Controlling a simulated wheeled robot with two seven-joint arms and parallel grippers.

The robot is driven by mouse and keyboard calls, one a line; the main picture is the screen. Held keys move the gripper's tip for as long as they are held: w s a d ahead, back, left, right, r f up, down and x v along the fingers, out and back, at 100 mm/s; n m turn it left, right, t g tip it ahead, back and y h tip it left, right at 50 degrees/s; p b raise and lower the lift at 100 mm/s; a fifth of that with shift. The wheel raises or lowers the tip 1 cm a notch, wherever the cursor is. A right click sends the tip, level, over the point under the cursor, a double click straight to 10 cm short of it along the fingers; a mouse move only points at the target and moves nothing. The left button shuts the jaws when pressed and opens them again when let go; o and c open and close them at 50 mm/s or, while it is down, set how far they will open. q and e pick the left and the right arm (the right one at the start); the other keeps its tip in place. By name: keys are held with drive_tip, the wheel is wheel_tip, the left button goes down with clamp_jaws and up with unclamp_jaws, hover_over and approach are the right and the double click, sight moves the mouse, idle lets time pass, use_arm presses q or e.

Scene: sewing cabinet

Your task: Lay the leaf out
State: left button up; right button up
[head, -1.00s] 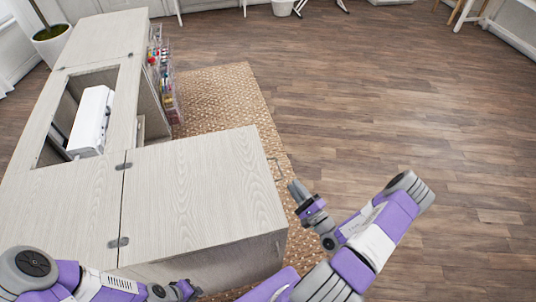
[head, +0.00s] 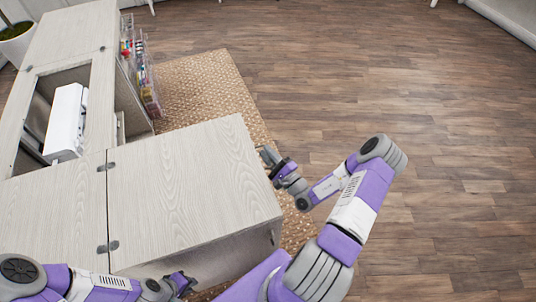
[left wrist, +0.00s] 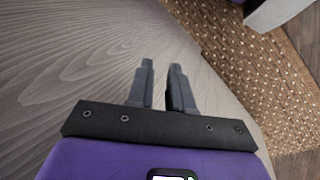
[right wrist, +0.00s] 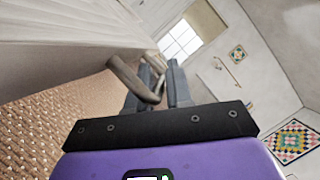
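The leaf (head: 190,185) is a pale wood-grain panel at the right end of the sewing cabinet (head: 50,215), joined to its top by two grey hinges (head: 108,166). It looks about level with the top. My right gripper (head: 267,156) is at the leaf's right side. In the right wrist view a metal bar handle (right wrist: 130,78) crosses in front of one finger of the right gripper (right wrist: 160,78); the fingers stand apart. My left gripper (head: 186,281) is low by the leaf's front side. In the left wrist view its fingers (left wrist: 162,75) are apart and empty against wood grain (left wrist: 90,60).
A white sewing machine (head: 66,122) sits in the cabinet's opening. A rack of coloured supplies (head: 142,75) stands behind the leaf. A woven rug (head: 205,85) lies under the cabinet. The wood floor (head: 400,90) to the right is clear.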

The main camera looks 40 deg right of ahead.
clamp_jaws()
use_arm(q)
drive_tip(key=shift+r, duration=0.15)
use_arm(e)
drive_tip(key=shift+r, duration=0.1)
